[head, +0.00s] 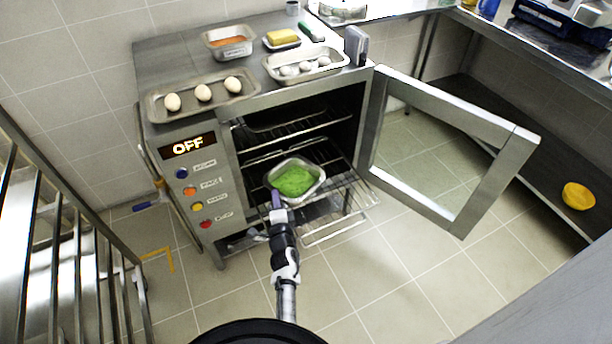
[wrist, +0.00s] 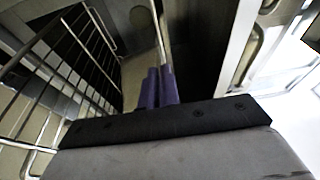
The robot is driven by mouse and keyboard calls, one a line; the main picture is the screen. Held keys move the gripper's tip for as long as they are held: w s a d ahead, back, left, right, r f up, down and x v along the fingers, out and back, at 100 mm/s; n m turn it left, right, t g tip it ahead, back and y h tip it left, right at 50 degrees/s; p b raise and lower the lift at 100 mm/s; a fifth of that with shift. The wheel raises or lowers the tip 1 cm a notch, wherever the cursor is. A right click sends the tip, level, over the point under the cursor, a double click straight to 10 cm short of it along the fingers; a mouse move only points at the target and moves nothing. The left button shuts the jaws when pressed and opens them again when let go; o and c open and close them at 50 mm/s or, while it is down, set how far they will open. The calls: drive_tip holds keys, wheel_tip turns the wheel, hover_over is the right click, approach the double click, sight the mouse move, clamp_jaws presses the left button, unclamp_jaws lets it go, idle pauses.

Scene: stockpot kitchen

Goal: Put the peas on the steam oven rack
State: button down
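The peas (head: 294,181) are a bright green heap in a shallow metal tray (head: 318,172). In the head view the tray appears on the wire rack (head: 345,195) that sticks out of the open steam oven (head: 225,160). My gripper (head: 276,198) has purple fingers, which overlap the tray's near left corner in that view; I cannot tell whether they touch it. In the wrist view the fingers (wrist: 160,88) are close together with nothing visible between them. The peas and tray do not show there; rack bars (wrist: 88,50) show at left.
The glass oven door (head: 440,150) stands open to the right. On the oven top are an egg tray (head: 190,108), an orange-filled pan (head: 229,50) and another tray (head: 276,72). A metal rail frame (head: 75,260) stands at left. A yellow bowl (head: 578,196) sits far right.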

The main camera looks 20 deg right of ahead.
drive_tip(key=w+r, duration=0.1)
drive_tip(key=d+r+p, duration=0.1)
drive_tip(key=r, duration=0.1)
drive_tip(key=w+d+r+p, duration=0.1)
drive_tip(key=shift+w+d+r, duration=0.1)
drive_tip(key=shift+w+r, duration=0.15)
drive_tip(key=shift+w, duration=0.1)
drive_tip(key=shift+w+d, duration=0.15)
drive_tip(key=shift+f+b, duration=7.9)
drive_tip(key=shift+f, duration=2)
drive_tip(key=shift+f, duration=0.15)
drive_tip(key=c, duration=1.6)
unclamp_jaws()
drive_tip(key=shift+f, duration=0.1)
drive_tip(key=shift+c, duration=0.2)
